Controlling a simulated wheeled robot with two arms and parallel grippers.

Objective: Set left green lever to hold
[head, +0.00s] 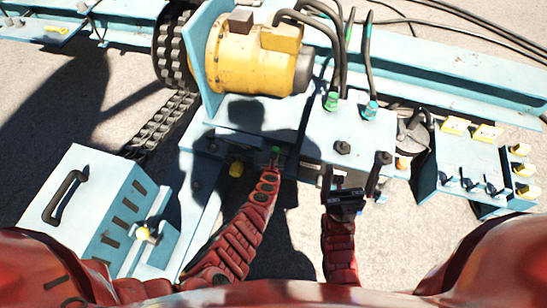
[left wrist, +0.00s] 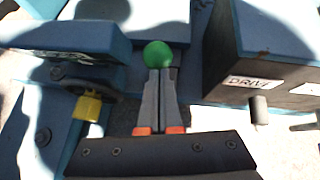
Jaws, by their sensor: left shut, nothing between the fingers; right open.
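The lever's round green knob (left wrist: 158,54) stands at the tips of my left gripper (left wrist: 159,72) in the left wrist view. The fingers are shut together with nothing between them, and the knob shows just beyond them. I cannot tell whether they touch it. In the head view the green knob (head: 276,149) is small, at the end of my left gripper (head: 274,160), beside the blue valve block. The lever's shaft is hidden. My right gripper (head: 345,203) is open and empty, below the block's front edge. No "hold" marking can be read.
A box with a DRIVE label (left wrist: 249,82) stands right of the knob.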

